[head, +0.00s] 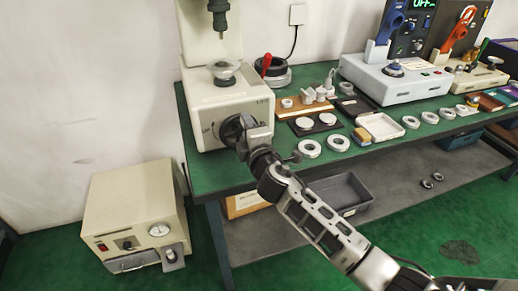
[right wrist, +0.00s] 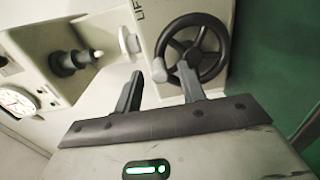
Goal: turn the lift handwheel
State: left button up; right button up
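The lift handwheel (head: 229,131) is a black wheel on the front of the cream machine (head: 228,98). In the right wrist view the handwheel (right wrist: 193,50) shows its spokes, hub and a light grey handle knob (right wrist: 159,70) at its lower left rim. My right gripper (head: 244,127) is at the handwheel and hides part of it in the head view. In the right wrist view the gripper (right wrist: 161,76) has its fingers apart, with the knob between the tips in the picture. Whether either finger touches it I cannot tell. My left gripper is out of view.
A green workbench (head: 240,172) carries metal rings (head: 310,148), a white tray (head: 380,127) and a pale blue device (head: 395,80) right of the machine. A beige box with a gauge (head: 135,215) stands on the floor at left. A grey bin (head: 340,193) sits below.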

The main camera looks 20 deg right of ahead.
jog(key=s, duration=1.4)
jog(key=shift+s+d+r+b, duration=0.15)
jog(key=shift+r+b, duration=0.1)
jog(key=shift+b, duration=0.2)
jog(key=s+f+m+g+y, duration=0.2)
jog(key=s+f+m+g, duration=0.5)
jog(key=s+f+m, duration=0.8)
notch_tip(320, 180, down, 5)
jog(key=shift+s+m, duration=0.4)
jog(key=shift+s, duration=0.7)
